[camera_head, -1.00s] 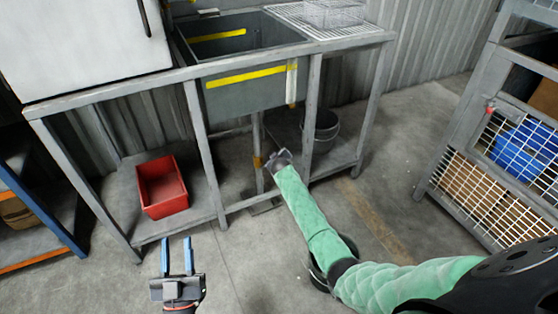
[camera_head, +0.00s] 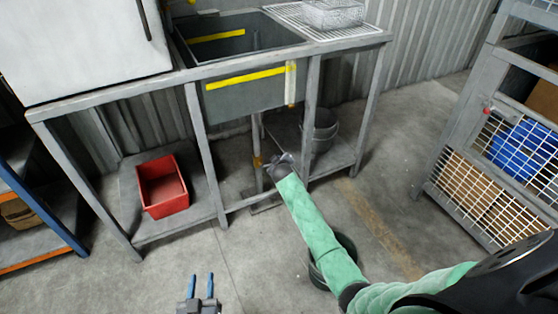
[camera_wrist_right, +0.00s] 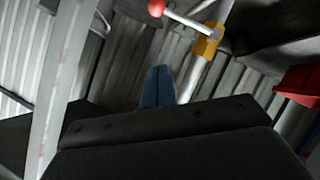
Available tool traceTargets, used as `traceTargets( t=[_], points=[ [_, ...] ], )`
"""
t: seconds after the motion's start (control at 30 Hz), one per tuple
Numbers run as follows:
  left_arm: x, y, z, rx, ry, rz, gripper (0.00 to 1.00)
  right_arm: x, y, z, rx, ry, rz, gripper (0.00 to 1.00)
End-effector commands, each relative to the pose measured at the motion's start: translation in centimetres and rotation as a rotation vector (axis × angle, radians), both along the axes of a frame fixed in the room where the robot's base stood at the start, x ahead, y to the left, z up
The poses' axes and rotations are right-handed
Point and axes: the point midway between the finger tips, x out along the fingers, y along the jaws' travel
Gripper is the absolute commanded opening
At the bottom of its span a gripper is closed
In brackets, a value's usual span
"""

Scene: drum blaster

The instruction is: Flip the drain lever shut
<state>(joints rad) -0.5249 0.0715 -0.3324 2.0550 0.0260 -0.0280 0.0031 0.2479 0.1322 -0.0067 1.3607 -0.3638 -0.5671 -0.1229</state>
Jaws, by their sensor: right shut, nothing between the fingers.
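The drain lever shows in the right wrist view as a metal rod with a red knob (camera_wrist_right: 156,8), running to a yellow valve fitting (camera_wrist_right: 208,40) on the drain pipe (camera_wrist_right: 190,82). In the head view the yellow fitting (camera_head: 257,161) sits low on the pipe under the sink (camera_head: 240,92); the lever itself is not clear there. My right gripper (camera_head: 284,158) is by the pipe, its fingers mostly hidden. In the wrist view its blue fingertips (camera_wrist_right: 157,72) are shut and empty, below and apart from the lever. My left gripper (camera_head: 202,278) is open and empty at the bottom of the head view.
The bench legs (camera_head: 207,155) and a low front rail frame the space below the sink. A red bin (camera_head: 162,188) and a metal bucket (camera_head: 321,130) are on the lower shelf. A mesh cage (camera_head: 480,150) stands right; the floor between is mostly clear.

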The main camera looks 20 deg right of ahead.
Motion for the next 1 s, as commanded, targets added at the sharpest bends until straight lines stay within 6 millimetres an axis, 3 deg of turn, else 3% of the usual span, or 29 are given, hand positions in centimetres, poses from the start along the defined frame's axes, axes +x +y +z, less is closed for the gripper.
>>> traceTargets(
  t=[0.3,1.0],
  points=[
    [-0.9,0.0,-3.0,0.021,0.092,-0.007,0.36,-1.2,0.3,0.7,0.000,-0.001,0.001,0.00],
    [-0.9,0.1,-3.2,0.021,0.097,-0.008,0.36,-0.8,0.8,1.3,0.029,-0.048,0.011,0.00]
  ],
)
